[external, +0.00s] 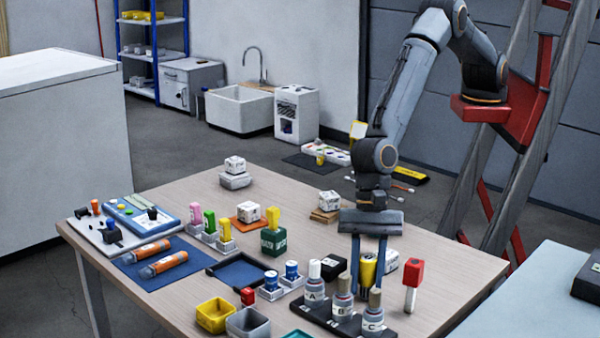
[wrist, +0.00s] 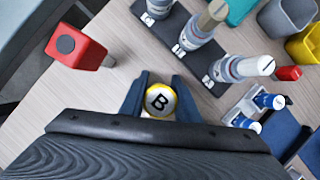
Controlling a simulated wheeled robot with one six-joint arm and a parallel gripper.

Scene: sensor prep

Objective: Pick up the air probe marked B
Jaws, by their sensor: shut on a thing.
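My gripper (external: 368,268) points straight down over the table, behind the black rack. Its two fingers are shut on a yellow air probe (external: 367,271). The probe looks upright. Its lower end is hidden, so I cannot tell whether it touches the table.
The black rack (external: 318,318) holds grey bottles labelled A (external: 315,284), B (external: 343,301) and C (external: 373,315). A white box (external: 387,261) and a black box (external: 333,267) are close beside the fingers.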

